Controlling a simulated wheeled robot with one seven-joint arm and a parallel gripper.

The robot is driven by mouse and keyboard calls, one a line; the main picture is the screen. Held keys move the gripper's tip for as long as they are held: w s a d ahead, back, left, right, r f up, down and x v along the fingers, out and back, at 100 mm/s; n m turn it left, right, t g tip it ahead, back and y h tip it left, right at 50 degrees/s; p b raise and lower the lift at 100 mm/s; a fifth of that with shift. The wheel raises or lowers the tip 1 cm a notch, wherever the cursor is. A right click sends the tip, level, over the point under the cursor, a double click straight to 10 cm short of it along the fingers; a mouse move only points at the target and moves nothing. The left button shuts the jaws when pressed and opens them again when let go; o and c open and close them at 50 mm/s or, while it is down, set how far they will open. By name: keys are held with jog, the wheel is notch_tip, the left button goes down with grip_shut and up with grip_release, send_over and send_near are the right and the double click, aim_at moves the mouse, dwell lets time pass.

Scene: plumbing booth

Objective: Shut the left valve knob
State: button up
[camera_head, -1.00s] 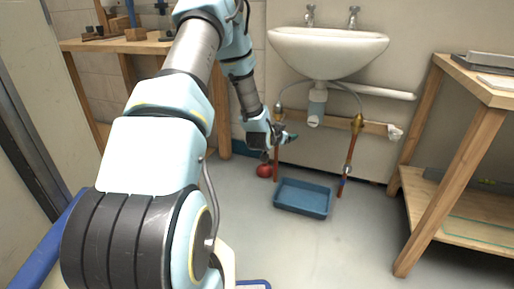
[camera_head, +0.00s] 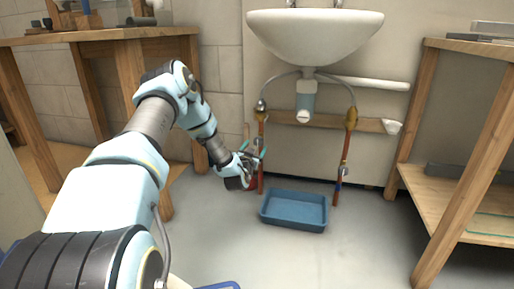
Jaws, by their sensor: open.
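The left copper pipe (camera_head: 261,135) runs down the wall under the left side of the sink. My gripper (camera_head: 255,152) is open, with its green-tipped fingers close to this pipe at about half its height. I cannot tell whether a finger touches the pipe. The left valve knob cannot be made out; my gripper and wrist cover that stretch of the pipe. The right pipe (camera_head: 348,148) has a small valve with blue and red parts (camera_head: 342,171) low down.
A blue tray (camera_head: 294,225) lies on the floor below the sink (camera_head: 315,38). A red round thing (camera_head: 254,184) shows partly behind my gripper. A wooden bench (camera_head: 95,34) stands left, wooden shelving (camera_head: 455,200) right.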

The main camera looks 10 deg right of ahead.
aim_at(258, 143)
jog(key=shift+b+x, duration=0.85)
jog(key=shift+x, duration=1.7)
jog(key=shift+s, duration=0.1)
grip_shut()
